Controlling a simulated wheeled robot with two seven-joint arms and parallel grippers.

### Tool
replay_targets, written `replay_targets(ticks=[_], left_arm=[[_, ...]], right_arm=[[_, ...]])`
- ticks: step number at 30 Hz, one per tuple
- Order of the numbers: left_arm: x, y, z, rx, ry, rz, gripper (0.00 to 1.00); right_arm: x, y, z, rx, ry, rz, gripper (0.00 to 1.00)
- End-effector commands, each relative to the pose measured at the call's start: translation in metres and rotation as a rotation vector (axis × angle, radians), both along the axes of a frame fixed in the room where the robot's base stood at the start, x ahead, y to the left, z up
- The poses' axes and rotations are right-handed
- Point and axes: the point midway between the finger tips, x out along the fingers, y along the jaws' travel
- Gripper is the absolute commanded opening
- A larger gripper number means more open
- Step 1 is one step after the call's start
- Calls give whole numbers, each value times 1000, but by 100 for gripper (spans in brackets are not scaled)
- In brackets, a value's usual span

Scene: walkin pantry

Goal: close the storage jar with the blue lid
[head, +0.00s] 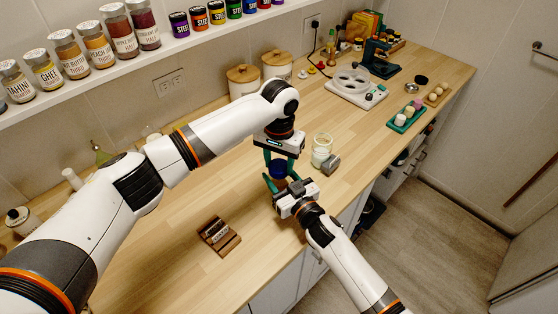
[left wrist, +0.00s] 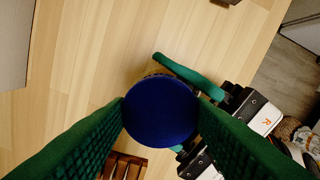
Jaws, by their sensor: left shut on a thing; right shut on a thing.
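The blue lid (head: 278,168) is between the green fingers of my left gripper (head: 280,157), which points down over the counter. In the left wrist view the lid (left wrist: 160,111) is a round blue disc, seen from above, with a finger on each side. My right gripper (head: 279,184) comes in from the front right, its green fingers at the storage jar directly under the lid; it also shows in the left wrist view (left wrist: 190,110). The jar is almost wholly hidden by the lid and fingers. I cannot tell whether the lid is seated on it.
A glass jar with pale contents (head: 322,146) and a small grey block (head: 330,165) stand just right of the grippers. A wooden rack (head: 219,236) lies at the front left. Two white canisters (head: 243,82) stand by the wall. The counter between the rack and grippers is clear.

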Motion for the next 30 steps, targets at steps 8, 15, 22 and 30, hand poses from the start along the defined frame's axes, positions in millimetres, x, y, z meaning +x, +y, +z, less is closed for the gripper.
replay_targets(ticks=[8, 15, 22, 30], left_arm=[[0, 0, -1, -1, 1, -558, 20], [0, 0, -1, 0, 1, -1046, 20], [0, 0, -1, 0, 1, -1324, 20], [0, 0, -1, 0, 1, -1319, 72]], right_arm=[[0, 0, -1, -1, 2, 0, 0], [0, 0, -1, -1, 2, 0, 0], [0, 0, -1, -1, 2, 0, 0], [0, 0, -1, -1, 2, 0, 0]])
